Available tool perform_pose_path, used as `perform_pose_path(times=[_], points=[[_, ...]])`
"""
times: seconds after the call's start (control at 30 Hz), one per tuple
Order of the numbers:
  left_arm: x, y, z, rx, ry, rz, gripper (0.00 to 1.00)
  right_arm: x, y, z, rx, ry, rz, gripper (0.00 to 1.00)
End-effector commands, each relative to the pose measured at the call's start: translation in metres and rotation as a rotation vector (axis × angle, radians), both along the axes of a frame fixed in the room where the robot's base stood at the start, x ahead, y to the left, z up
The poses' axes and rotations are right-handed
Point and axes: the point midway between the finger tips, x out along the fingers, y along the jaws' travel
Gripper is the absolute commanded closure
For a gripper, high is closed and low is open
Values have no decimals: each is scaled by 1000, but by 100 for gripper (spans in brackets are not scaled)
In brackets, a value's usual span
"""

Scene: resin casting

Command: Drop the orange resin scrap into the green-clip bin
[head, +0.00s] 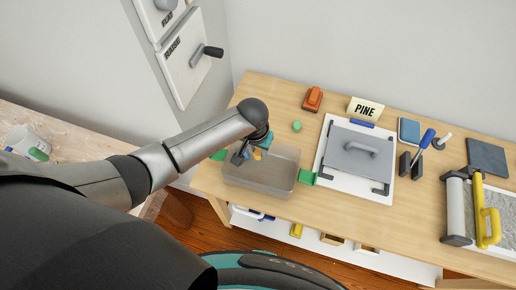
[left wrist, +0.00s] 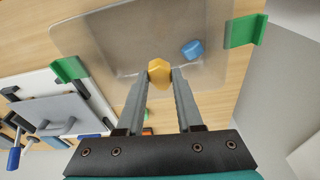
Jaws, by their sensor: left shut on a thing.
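My left gripper (head: 250,156) is over the bin and shut on the orange resin scrap (head: 257,155). In the left wrist view the scrap (left wrist: 159,73) is a yellow-orange faceted lump between the two fingertips (left wrist: 160,72). The green-clip bin (head: 258,182) is a clear, greyish open tray. A green clip (head: 307,177) sits on its right end and another (head: 218,155) on its left end. In the left wrist view the bin (left wrist: 100,32) lies beneath the scrap, with a blue piece (left wrist: 192,49) inside. My right gripper is not in view.
Right of the bin a grey lidded plate (head: 352,155) lies on a white board. A small green piece (head: 296,126), an orange block (head: 313,98) and a PINE sign (head: 365,109) stand behind on the wooden table (head: 260,98). A roller frame (head: 455,208) is far right.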

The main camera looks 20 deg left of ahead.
Motion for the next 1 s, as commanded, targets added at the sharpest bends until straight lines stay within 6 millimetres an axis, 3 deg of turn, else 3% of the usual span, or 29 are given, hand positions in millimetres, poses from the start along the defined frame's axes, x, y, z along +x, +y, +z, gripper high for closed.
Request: perform_pose_path(times=[0.1, 0.4, 0.43, 0.5, 0.73, 1.0], points=[[0, 0, -8, 0, -1, 0, 100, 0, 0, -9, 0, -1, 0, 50], [0, 0, -7, 0, -1, 0, 100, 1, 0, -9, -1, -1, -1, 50], [0, 0, -7, 0, -1, 0, 64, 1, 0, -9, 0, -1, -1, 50], [0, 0, -7, 0, -1, 0, 56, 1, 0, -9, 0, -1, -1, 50], [0, 0, -7, 0, -1, 0, 30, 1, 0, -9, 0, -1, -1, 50], [0, 0, -7, 0, -1, 0, 30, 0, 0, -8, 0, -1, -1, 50]])
